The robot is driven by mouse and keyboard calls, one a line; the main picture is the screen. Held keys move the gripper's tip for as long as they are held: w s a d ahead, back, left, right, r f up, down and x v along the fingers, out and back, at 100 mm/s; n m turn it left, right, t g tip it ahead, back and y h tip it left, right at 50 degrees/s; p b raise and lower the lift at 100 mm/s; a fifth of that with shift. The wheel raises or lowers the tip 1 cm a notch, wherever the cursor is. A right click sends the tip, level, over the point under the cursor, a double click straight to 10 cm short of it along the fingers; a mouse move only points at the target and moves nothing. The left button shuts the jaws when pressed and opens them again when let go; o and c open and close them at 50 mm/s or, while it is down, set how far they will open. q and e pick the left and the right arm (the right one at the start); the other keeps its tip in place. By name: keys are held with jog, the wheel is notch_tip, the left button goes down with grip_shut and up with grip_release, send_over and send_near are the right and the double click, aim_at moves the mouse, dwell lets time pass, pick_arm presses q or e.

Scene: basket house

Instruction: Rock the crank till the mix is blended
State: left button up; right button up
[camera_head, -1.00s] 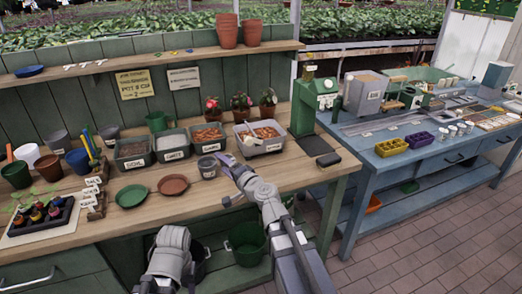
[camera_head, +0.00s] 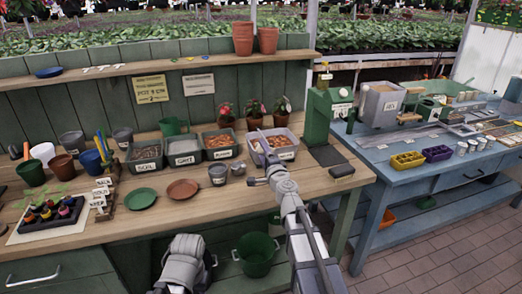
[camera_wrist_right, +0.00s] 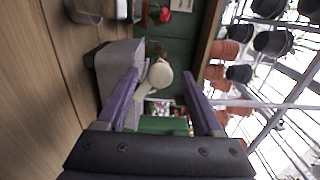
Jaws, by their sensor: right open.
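My right gripper (camera_head: 257,158) is open at the near side of a pale grey tub (camera_head: 288,156) of brown mix on the wooden bench. In the right wrist view, its two purple fingers (camera_wrist_right: 161,75) stand apart with nothing clearly held. The grey tub (camera_wrist_right: 115,68) shows there beyond the left finger. A cream rounded piece on a stem (camera_wrist_right: 160,74) shows between the fingers; I cannot tell whether it touches them. No crank is clearly recognisable. A green upright machine (camera_head: 318,115) stands right of the tub. My left gripper is not in view.
Green tubs labelled soil (camera_head: 146,167) and grit (camera_head: 184,160) stand left of the grey tub. A blue bench (camera_head: 400,180) with a grey hopper (camera_head: 381,103) stands to the right.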

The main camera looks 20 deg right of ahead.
jog(key=shift+w, duration=1.15)
grip_shut()
jog(key=shift+s, duration=0.1)
dwell(0.4)
